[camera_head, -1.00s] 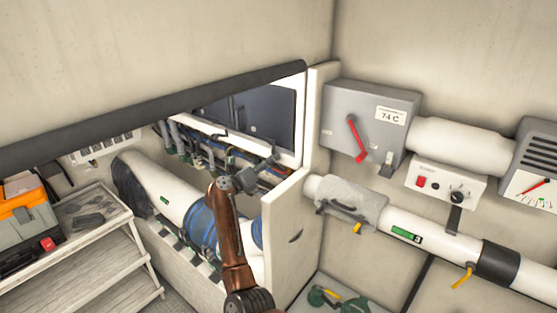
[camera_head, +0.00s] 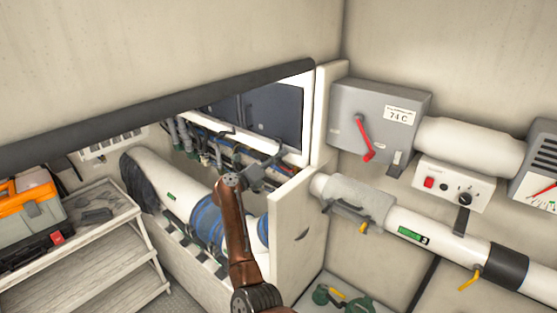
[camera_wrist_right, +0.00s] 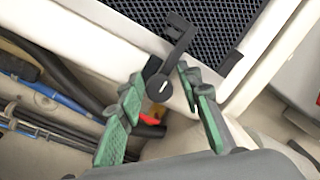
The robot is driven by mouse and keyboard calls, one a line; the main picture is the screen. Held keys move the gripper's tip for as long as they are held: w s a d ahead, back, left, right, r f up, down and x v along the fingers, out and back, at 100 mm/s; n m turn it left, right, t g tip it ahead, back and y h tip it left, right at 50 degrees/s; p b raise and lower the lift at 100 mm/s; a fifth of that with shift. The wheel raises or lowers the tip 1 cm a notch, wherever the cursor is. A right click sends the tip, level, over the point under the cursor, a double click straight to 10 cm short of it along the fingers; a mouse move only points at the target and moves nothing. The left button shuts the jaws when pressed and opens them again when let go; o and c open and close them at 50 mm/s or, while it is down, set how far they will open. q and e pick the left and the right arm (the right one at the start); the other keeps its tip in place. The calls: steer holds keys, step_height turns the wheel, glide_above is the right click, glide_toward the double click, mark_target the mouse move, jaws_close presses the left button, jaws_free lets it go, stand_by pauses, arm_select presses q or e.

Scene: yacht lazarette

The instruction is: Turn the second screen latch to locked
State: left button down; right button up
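In the right wrist view, a black latch (camera_wrist_right: 158,86) with a slotted round pivot sits on the white frame's edge. Its forked arm points up and right, across the dark mesh screen (camera_wrist_right: 215,30). My right gripper (camera_wrist_right: 161,76) is open, its green-padded fingers on either side of the latch's pivot. I cannot tell whether either finger touches it. In the head view my right gripper (camera_head: 272,167) is at the lower right corner of the white-framed screen (camera_head: 272,110). Another dark latch-like piece (camera_head: 222,131) shows on the lower frame edge. My left gripper is not in view.
Pipes and hoses (camera_head: 205,150) run below the frame. A white partition (camera_head: 300,228) stands just right of my right gripper. A grey switch box (camera_head: 375,105) with a red lever is on the right wall. Shelves (camera_head: 105,245) with an orange toolbox (camera_head: 28,193) stand left.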

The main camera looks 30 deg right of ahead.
steer(key=shift+o, duration=0.4)
steer(key=shift+w+a, duration=0.1)
steer(key=shift+a, duration=0.1)
steer(key=shift+a+f, duration=0.1)
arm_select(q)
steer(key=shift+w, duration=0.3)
arm_select(e)
steer(key=r+v, duration=0.1)
steer(key=v, duration=1.1)
steer(key=shift+f, duration=0.4)
